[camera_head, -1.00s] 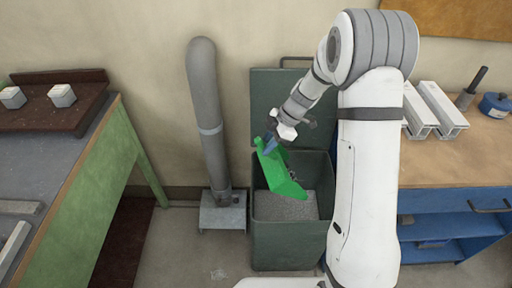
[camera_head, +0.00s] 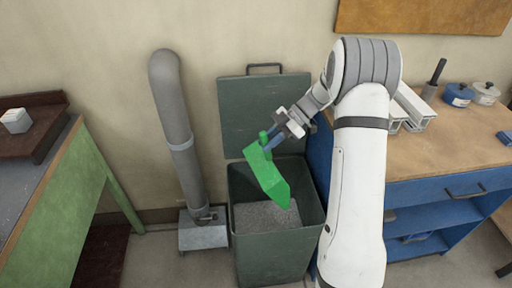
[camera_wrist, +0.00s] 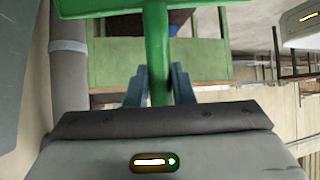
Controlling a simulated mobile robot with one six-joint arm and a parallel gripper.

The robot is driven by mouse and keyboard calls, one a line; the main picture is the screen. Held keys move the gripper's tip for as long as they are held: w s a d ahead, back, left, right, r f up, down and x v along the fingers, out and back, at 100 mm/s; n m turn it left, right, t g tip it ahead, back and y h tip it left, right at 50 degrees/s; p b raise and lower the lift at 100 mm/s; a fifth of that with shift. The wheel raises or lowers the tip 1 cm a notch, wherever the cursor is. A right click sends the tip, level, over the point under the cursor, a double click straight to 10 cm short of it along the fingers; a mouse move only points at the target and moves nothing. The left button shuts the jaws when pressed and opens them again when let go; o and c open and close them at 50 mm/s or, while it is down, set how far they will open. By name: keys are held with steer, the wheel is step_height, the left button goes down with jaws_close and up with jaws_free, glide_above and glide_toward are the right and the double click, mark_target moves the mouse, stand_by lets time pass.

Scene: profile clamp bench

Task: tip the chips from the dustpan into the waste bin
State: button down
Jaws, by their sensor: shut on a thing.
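A green dustpan (camera_head: 267,174) hangs tilted over the open waste bin (camera_head: 268,262), its wide end pointing down and to the right. My gripper (camera_head: 272,142) is shut on the dustpan's handle, which runs between the two fingers in the wrist view (camera_wrist: 158,85). The grey-green bin stands on the floor with its lid (camera_head: 264,108) raised against the wall. Grey chips (camera_head: 262,215) lie inside the bin. The inside of the dustpan faces away in the head view, so I cannot tell whether it holds chips.
A grey duct pipe (camera_head: 178,130) on a metal foot stands left of the bin. A green bench (camera_head: 60,190) is at far left. A blue workbench (camera_head: 450,190) with a wooden top, metal profiles and pots is close on the right.

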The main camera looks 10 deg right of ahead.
steer(key=shift+w+d+r+y+b, duration=0.1)
steer(key=shift+w+d+y+b, duration=0.2)
steer(key=shift+d, duration=0.4)
steer(key=shift+w+d+r+y+p, duration=0.1)
steer(key=shift+d+y, duration=0.25)
steer(key=shift+d, duration=0.3)
steer(key=shift+w+d+r+y+b, duration=0.1)
steer(key=shift+w+d+y+b, duration=0.2)
steer(key=shift+d, duration=0.4)
steer(key=shift+s, duration=0.1)
